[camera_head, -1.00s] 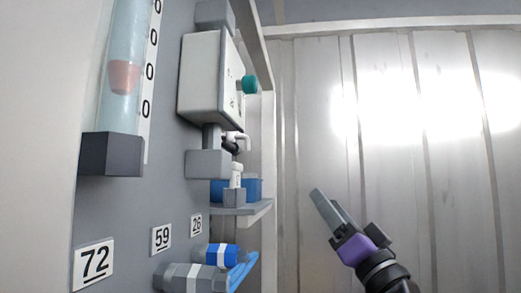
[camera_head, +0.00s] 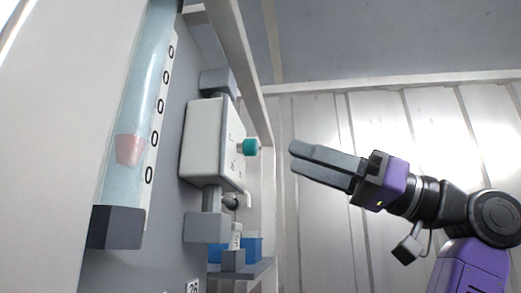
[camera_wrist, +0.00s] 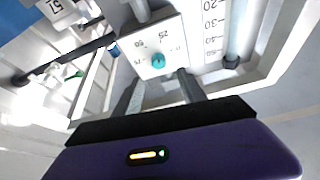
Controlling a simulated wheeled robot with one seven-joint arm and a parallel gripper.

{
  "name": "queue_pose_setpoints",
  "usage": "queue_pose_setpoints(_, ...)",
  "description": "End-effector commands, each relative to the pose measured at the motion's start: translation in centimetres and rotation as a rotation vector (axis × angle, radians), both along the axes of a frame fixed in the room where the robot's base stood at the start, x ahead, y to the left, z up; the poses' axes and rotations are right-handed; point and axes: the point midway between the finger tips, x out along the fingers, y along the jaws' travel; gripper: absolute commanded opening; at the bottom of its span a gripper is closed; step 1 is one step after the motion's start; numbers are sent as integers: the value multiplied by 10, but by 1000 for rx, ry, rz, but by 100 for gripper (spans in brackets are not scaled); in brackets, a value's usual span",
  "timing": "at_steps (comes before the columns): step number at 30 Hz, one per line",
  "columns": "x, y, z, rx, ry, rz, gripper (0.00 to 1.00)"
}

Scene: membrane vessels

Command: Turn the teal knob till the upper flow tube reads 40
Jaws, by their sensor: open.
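The teal knob (camera_head: 249,147) sticks out from the face of a white box (camera_head: 206,143) on the panel. In the wrist view the knob (camera_wrist: 158,61) sits amid dial marks such as 25 and 50; its exact setting is unclear. My gripper (camera_head: 295,157) is open and empty, a short way right of the knob. In the wrist view its fingers (camera_wrist: 158,82) lie either side below the knob, apart from it. A clear flow tube (camera_head: 148,80) holds a red float (camera_head: 130,150) near its bottom. Only the zeros of its scale (camera_head: 160,105) show, so its reading is unclear.
A metal frame post (camera_head: 245,60) runs beside the box. Grey pipe blocks (camera_head: 206,228) and blue parts (camera_head: 253,247) sit below it. A scale (camera_wrist: 211,30) marked 20 to 50 is beside the box in the wrist view. Open space lies right of the panel.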

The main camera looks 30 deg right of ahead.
Motion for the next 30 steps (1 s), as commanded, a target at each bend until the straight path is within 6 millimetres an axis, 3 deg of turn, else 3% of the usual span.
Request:
queue_pose_setpoints(4,5,8,-2,-19,19,5,49)
queue_pose_setpoints(18,42,53,23,-18,18,3,49)
queue_pose_setpoints(30,47,58,24,-16,17,1,49)
